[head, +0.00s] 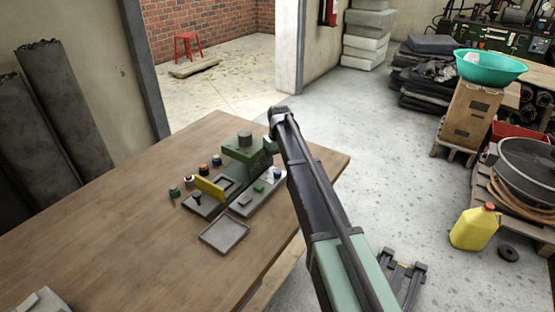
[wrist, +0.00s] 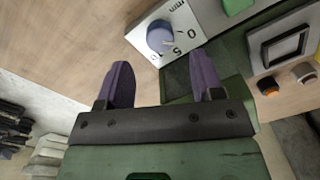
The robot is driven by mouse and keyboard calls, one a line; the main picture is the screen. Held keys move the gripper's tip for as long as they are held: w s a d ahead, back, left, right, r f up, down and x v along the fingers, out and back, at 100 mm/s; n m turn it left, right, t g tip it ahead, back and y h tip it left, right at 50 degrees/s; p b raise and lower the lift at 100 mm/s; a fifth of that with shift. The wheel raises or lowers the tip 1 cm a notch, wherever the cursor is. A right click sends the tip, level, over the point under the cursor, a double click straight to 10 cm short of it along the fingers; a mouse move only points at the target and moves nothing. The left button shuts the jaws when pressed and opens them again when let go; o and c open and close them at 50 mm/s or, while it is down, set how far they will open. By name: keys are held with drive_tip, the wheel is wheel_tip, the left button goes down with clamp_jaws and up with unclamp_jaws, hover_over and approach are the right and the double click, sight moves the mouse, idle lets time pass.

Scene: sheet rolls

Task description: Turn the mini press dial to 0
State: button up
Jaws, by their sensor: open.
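The mini press (head: 243,152) is a green machine on the wooden table. Its pale dial plate (head: 244,207) lies along its right side, with the small dial (head: 277,175) at the far end. In the wrist view the dial (wrist: 160,36) is a round blue-purple knob with a white mark on its right side, towards the printed 0 and 5. I cannot tell exactly which number the mark meets. My gripper (wrist: 161,62) is open and empty, its two purple fingers apart. The dial shows beyond the fingertips, not between them. In the head view my arm mostly hides the gripper.
Small coloured knobs (head: 203,167), a yellow bar (head: 209,188) and a shallow grey tray (head: 224,234) are around the press. A green button (wrist: 238,5) sits on the dial plate. The left part of the tabletop (head: 110,215) is mostly clear.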

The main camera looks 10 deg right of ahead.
sight(278, 171)
wheel_tip(278, 171, up, 6)
drive_tip(key=p, duration=0.3)
drive_tip(key=shift+d+f, duration=0.1)
drive_tip(key=shift+f, duration=0.15)
drive_tip(key=s+m, duration=0.3)
drive_tip(key=s, duration=3.2)
drive_tip(key=shift+s+m, duration=0.15)
drive_tip(key=shift+m, duration=0.25)
